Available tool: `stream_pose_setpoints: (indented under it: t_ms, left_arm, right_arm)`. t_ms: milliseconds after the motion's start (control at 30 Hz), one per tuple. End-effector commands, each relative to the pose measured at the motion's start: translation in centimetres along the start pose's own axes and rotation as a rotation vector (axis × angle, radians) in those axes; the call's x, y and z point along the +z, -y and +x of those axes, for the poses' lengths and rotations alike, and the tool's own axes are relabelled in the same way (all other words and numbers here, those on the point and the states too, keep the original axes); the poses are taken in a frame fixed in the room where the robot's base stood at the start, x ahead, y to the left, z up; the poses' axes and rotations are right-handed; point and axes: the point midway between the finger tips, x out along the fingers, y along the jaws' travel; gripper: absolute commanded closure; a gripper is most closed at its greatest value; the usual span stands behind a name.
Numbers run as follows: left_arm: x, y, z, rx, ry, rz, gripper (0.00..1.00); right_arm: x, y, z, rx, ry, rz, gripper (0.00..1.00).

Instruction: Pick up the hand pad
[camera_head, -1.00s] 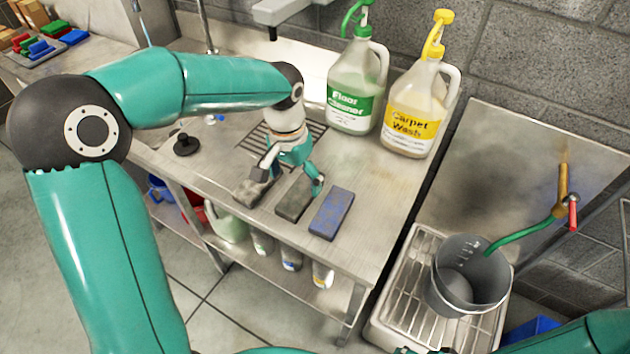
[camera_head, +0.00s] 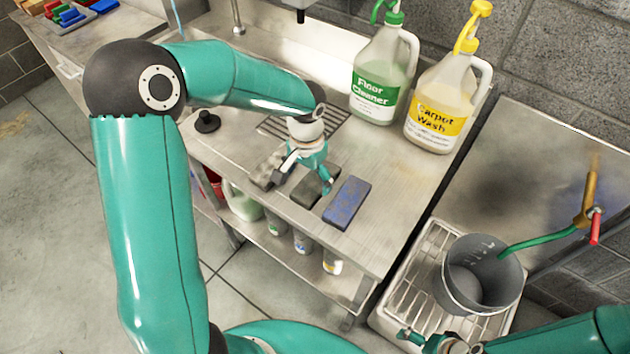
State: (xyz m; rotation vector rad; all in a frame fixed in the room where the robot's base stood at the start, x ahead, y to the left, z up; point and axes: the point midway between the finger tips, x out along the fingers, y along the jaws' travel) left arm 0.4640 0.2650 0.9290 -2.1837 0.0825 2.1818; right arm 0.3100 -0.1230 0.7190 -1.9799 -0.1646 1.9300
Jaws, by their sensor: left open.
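Three block-shaped pads lie in a row on the steel counter (camera_head: 400,190): a grey one (camera_head: 264,171) at left, a dark grey-green one (camera_head: 308,193) in the middle and a blue one (camera_head: 346,204) at right. I cannot tell by a label which is the hand pad. My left gripper (camera_head: 304,184) is open and points down over the middle pad, its fingers apart towards that pad's two sides. It partly hides the left and middle pads. Whether it touches a pad is unclear. My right gripper (camera_head: 428,342) shows partly at the bottom edge; its jaws are not clear.
A floor cleaner jug (camera_head: 382,75) and a carpet wash jug (camera_head: 445,105) stand behind the pads. A drain grate (camera_head: 345,112) and black stopper (camera_head: 207,122) lie near. A grey bucket (camera_head: 480,275) sits in the lower right basin. Bottles stand on the shelf below.

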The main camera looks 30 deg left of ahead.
Motion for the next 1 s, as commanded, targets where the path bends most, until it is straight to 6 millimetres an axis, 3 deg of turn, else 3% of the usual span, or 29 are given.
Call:
stream_pose_setpoints:
  t_ms: [400, 667, 1000]
  left_arm:
    - [0.7, 0.2, 4.8, 0.001, 0.005, 0.000, 0.06]
    - [0.6, 0.2, 5.1, 0.000, 0.001, 0.000, 0.06]
    - [0.6, 0.2, 5.0, 0.000, 0.001, 0.000, 0.63]
  right_arm:
    - [0.0, 0.5, -1.3, 0.000, 0.000, 0.000, 0.11]
    - [0.0, 0.5, -1.3, 0.000, 0.000, 0.000, 0.11]
    - [0.0, 0.5, -1.3, 0.000, 0.000, 0.000, 0.11]
